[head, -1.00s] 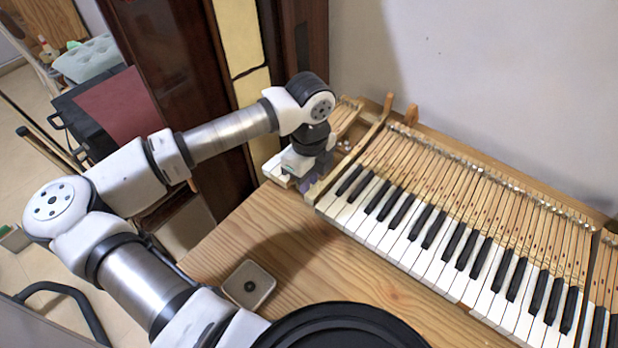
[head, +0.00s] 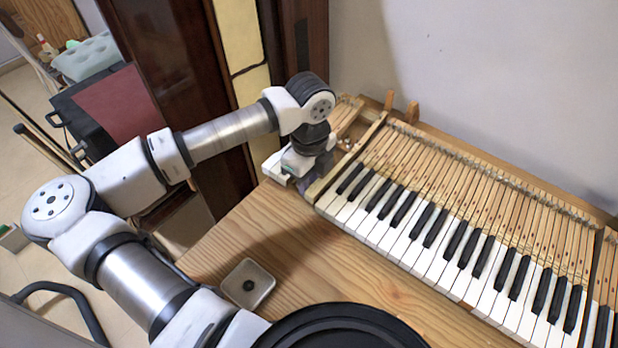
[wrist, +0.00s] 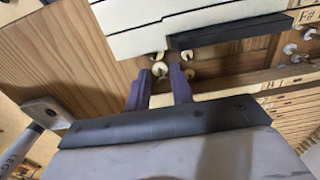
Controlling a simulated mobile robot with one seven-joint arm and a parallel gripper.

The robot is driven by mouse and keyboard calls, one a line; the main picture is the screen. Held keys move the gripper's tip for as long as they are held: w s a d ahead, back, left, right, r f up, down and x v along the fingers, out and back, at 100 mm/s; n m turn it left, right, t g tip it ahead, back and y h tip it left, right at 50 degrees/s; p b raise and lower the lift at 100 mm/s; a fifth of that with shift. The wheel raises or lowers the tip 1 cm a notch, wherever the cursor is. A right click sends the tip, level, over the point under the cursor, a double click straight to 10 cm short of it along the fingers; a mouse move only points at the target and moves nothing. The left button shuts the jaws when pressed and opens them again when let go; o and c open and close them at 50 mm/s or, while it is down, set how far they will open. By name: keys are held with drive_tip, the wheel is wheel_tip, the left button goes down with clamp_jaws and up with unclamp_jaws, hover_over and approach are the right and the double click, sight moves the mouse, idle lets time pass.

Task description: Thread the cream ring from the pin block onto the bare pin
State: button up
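My gripper (wrist: 162,71) points down at the left end of the keyboard, its two dark purple fingers apart. One cream ring (wrist: 159,69) shows in the gap, nearer the left finger, with no clear contact on both sides. I cannot make out the bare pin.
White and black piano keys (head: 400,220) run to the right of my gripper. A wooden rail (head: 352,160) stands close beside it. A small square dish (head: 249,284) sits on the wooden table (head: 300,260), whose middle is otherwise clear.

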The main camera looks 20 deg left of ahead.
drive_tip(key=shift+r, duration=0.1)
idle(0.5)
drive_tip(key=shift+r+p, duration=0.35)
drive_tip(key=shift+r, duration=0.65)
drive_tip(key=o, duration=0.6)
drive_tip(key=shift+c, duration=0.2)
drive_tip(key=shift+r+p, duration=0.95)
drive_tip(key=shift+r, duration=1.55)
